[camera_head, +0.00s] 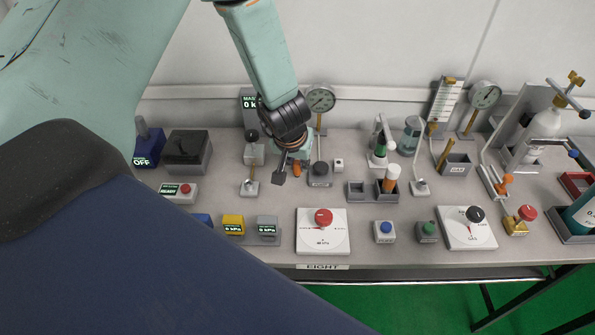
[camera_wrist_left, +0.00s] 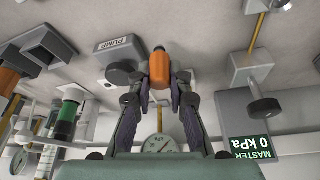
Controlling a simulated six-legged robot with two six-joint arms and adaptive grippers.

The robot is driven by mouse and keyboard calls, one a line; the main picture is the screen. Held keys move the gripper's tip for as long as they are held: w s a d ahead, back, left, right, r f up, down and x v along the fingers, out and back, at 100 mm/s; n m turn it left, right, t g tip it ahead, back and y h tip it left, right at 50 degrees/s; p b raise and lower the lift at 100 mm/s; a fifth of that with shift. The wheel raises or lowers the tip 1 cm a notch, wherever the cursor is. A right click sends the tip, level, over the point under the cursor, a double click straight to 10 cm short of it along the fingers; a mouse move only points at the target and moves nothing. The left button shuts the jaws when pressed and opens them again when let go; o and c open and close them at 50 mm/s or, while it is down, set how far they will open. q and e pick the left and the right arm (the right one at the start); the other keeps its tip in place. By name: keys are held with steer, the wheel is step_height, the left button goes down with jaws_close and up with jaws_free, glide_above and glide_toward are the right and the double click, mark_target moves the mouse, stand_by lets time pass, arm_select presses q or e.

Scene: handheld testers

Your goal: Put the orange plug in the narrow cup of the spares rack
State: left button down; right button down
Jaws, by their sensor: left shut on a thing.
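The orange plug (camera_wrist_left: 159,68) has a dark tip and sits between the fingertips of my left gripper (camera_wrist_left: 158,84) in the left wrist view. My left gripper (camera_head: 293,168) is shut on it. In the head view the plug (camera_head: 297,168) shows partly behind the fingers, above the bench's back half. A low grey rack (camera_head: 359,199) with open-topped compartments stands to the right of the gripper, apart from it. An orange and white cylinder (camera_head: 391,178) stands in its right part. I cannot read a spares label or tell which cup is narrow. My right gripper is not in view.
A dark round knob (camera_head: 320,174) on the pump block stands close right of the gripper. A dial gauge (camera_head: 320,99) is behind it. A red-knobbed dial plate (camera_head: 323,231) lies in front.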

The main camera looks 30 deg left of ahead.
arm_select(q)
step_height(320, 180, down, 2)
steer(key=shift+w+f+b, duration=0.1)
steer(key=shift+f+b, duration=0.05)
steer(key=shift+b, duration=0.35)
steer(key=shift+a, duration=0.25)
steer(key=shift+d, duration=0.15)
steer(key=c, duration=1.5)
jaws_free()
steer(key=shift+f, duration=0.15)
steer(key=shift+c, duration=0.2)
